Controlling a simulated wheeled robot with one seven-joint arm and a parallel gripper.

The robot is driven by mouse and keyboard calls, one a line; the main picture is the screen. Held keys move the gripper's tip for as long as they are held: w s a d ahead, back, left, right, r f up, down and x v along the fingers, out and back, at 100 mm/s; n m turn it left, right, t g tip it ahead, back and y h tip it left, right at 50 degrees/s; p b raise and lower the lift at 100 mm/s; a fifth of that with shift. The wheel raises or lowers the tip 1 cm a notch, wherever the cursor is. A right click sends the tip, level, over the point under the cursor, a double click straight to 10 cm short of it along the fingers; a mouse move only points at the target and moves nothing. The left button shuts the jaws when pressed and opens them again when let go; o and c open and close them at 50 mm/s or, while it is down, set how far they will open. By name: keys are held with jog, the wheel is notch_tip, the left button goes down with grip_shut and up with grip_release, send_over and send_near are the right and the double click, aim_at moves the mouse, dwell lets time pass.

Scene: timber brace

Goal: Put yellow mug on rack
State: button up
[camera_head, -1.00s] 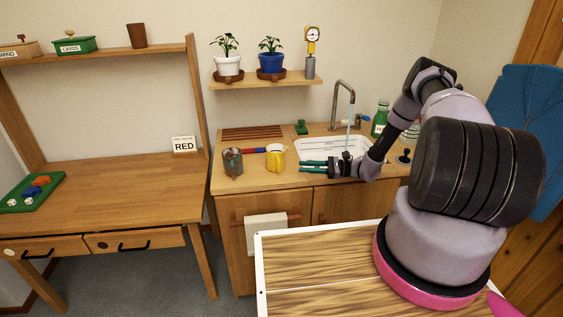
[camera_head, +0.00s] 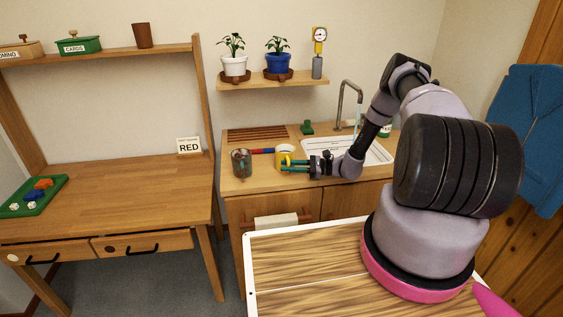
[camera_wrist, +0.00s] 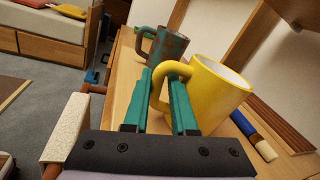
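The yellow mug (camera_head: 283,152) stands upright on the wooden counter, left of the sink. In the wrist view the yellow mug (camera_wrist: 218,92) shows its handle toward my gripper. My gripper (camera_head: 287,165) is level with the mug at its near right side. Its two teal fingers are apart in the wrist view, one on either side of the mug's handle (camera_wrist: 160,84); whether they touch it I cannot tell. A slatted wooden rack (camera_head: 257,133) lies empty at the back of the counter, behind the mugs.
A speckled green-brown mug (camera_head: 241,163) stands just left of the yellow mug. A red and blue rod-like thing (camera_head: 262,150) lies behind them. The white sink (camera_head: 375,154) with a running tap (camera_head: 349,88) is to the right. A green object (camera_head: 307,128) sits beside the rack.

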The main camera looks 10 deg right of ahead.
jog(key=shift+a, duration=0.1)
grip_shut()
dwell(1.2)
